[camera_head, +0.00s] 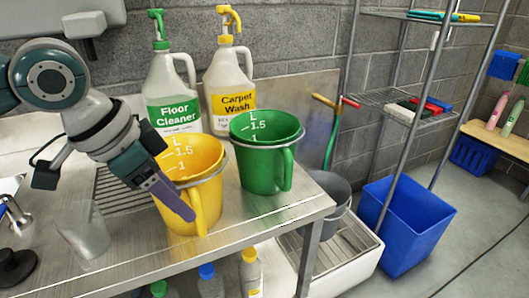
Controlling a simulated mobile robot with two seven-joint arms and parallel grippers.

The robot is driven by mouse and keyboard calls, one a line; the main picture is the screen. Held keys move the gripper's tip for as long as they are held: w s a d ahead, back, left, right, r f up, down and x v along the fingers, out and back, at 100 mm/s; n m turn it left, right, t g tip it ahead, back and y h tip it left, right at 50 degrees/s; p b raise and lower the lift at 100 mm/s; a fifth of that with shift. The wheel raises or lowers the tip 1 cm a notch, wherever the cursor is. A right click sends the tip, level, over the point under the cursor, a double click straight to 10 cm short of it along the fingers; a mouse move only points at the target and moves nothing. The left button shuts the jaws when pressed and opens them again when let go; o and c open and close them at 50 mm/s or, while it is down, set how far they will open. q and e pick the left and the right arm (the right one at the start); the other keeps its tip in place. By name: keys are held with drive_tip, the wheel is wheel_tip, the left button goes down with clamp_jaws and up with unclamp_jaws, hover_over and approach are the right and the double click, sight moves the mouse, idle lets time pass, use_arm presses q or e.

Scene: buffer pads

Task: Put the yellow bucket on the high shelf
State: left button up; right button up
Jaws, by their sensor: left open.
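The yellow bucket (207,210) is a measuring jug with white markings, standing upright on the steel counter, its handle facing the front. My left gripper (176,199) reaches in from the left, with a purple finger in front of the bucket's left side. The gripper is open; its other finger is hidden, and I cannot tell if it touches the bucket. The wire rack at the right has a high shelf (400,13) at the top edge of the view, holding flat yellow and teal items. My right gripper is not in view.
A green bucket (262,165) stands just right of the yellow one. Floor cleaner (173,88) and carpet wash (230,80) bottles stand behind. A clear cup (90,236) is at the left. The lower wire shelf (375,98) holds coloured items. A blue bin (405,230) stands below.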

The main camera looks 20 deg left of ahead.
sight(200, 237)
use_arm(q)
drive_tip(key=b+x, duration=0.1)
drive_tip(key=x, duration=0.5)
drive_tip(key=shift+f, duration=0.1)
clamp_jaws()
idle(1.2)
